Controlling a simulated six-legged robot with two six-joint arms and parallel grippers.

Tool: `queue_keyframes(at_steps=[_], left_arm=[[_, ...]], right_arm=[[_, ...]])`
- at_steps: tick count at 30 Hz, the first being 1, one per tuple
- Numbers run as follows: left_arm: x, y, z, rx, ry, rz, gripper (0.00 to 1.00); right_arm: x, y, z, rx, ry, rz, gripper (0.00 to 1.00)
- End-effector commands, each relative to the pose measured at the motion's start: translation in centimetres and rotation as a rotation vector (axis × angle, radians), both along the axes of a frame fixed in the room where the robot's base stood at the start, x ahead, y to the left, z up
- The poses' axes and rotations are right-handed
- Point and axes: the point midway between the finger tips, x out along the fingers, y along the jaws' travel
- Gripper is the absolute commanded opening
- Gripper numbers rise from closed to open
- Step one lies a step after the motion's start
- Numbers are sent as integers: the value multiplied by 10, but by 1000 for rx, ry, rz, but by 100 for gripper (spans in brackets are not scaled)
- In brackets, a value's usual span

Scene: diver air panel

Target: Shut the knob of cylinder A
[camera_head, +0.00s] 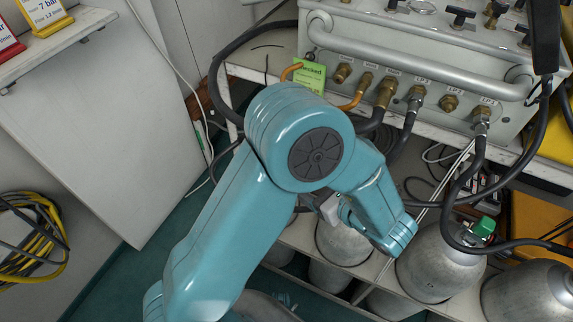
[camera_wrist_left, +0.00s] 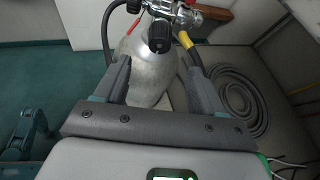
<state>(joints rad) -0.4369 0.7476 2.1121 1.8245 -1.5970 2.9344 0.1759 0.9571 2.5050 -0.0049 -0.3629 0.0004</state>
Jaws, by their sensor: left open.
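In the left wrist view a grey cylinder (camera_wrist_left: 148,72) stands beyond my left gripper (camera_wrist_left: 157,72). A black knob (camera_wrist_left: 159,37) on its valve faces me, a little beyond the gap between the fingertips. The fingers are open, one on each side of the cylinder in the picture, with nothing between them that I can see being gripped. In the head view my teal left arm covers the middle and hides most of the gripper and the knob. A grey cylinder (camera_head: 343,243) shows partly behind the arm. I see no letter A on any cylinder. My right gripper is not in view.
A valve panel (camera_head: 420,62) with hose fittings and a tube rail stands above the cylinders. Black hoses (camera_head: 448,200) hang in front of more cylinders (camera_head: 440,265) at the right. A green tag (camera_head: 309,77) hangs at the panel. A yellow-banded hose (camera_wrist_left: 186,41) runs beside the knob.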

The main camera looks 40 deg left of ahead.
Motion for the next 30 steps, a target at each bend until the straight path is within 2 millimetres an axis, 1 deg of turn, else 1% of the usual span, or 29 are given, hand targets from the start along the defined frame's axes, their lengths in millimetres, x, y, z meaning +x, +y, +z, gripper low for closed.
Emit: queue_keyframes(at_steps=[1, 6, 9, 12, 15, 18, 26, 27, 29, 30], left_arm=[[1, 13, -6, -1, 3, 5, 69], [8, 51, -22, -1, 4, 4, 69], [13, 70, -29, 0, 3, 3, 69], [17, 85, -35, -2, 4, 0, 69], [20, 95, -39, 0, 3, -1, 69], [22, 100, -41, 0, 2, -2, 69], [24, 101, -42, 0, 2, -4, 69], [24, 101, -42, 0, 2, -4, 66], [24, 101, -42, 0, 2, -4, 46], [24, 101, -42, 0, 2, -4, 33]], right_arm=[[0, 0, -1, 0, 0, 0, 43], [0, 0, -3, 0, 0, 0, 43], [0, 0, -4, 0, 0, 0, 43], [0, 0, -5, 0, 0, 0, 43], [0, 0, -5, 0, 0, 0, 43], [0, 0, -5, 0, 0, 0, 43], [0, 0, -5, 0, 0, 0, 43], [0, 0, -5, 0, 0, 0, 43], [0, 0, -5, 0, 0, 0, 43], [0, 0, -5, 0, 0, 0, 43]])
